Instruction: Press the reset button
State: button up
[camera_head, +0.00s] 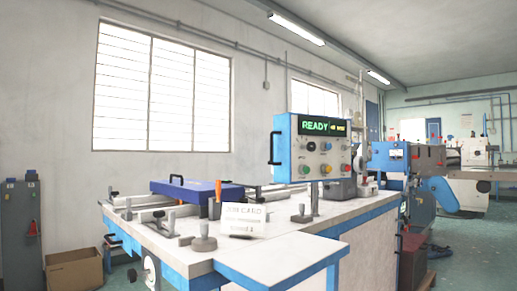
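A blue-framed control panel (312,149) stands on a post above the white workbench, facing me. Its dark display (323,126) reads READY in green, with small yellow marks to the right too small to read for sure. Below are several buttons and knobs. The labels are too small to read, so I cannot tell which one is the reset button. My gripper is not in view.
The workbench (285,257) has a bare front corner. On it are a blue box with a handle (185,189), a white job card (243,219) and clamps. A cardboard box (73,268) and grey cabinet (23,225) stand left. Green floor (470,245) shows at right.

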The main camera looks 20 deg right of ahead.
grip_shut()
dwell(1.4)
